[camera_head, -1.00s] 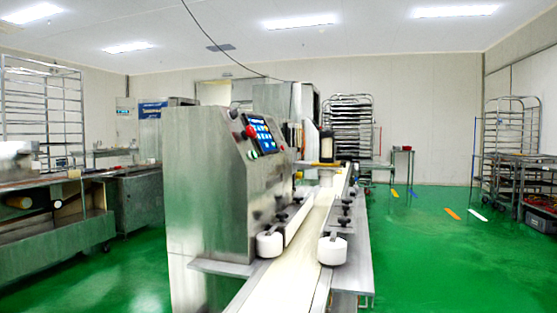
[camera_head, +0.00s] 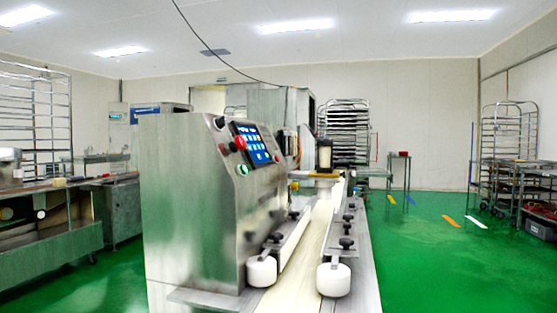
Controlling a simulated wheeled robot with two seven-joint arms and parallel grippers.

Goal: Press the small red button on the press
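The press is a large stainless steel machine (camera_head: 190,200) left of the picture's middle. Its slanted panel carries a lit blue touchscreen (camera_head: 254,143). A larger red knob (camera_head: 240,143) sits at the screen's left edge. A small red button (camera_head: 277,158) shows at the lower right of the screen. A green button (camera_head: 242,170) is below the screen, and a black knob (camera_head: 220,122) is at the upper left. Neither of my grippers is in view.
A pale conveyor belt (camera_head: 300,265) with white rollers runs along the machine's right side. Steel benches (camera_head: 50,235) stand at the left. Wheeled racks (camera_head: 508,140) stand at the right. The green floor (camera_head: 430,265) at the right front is clear.

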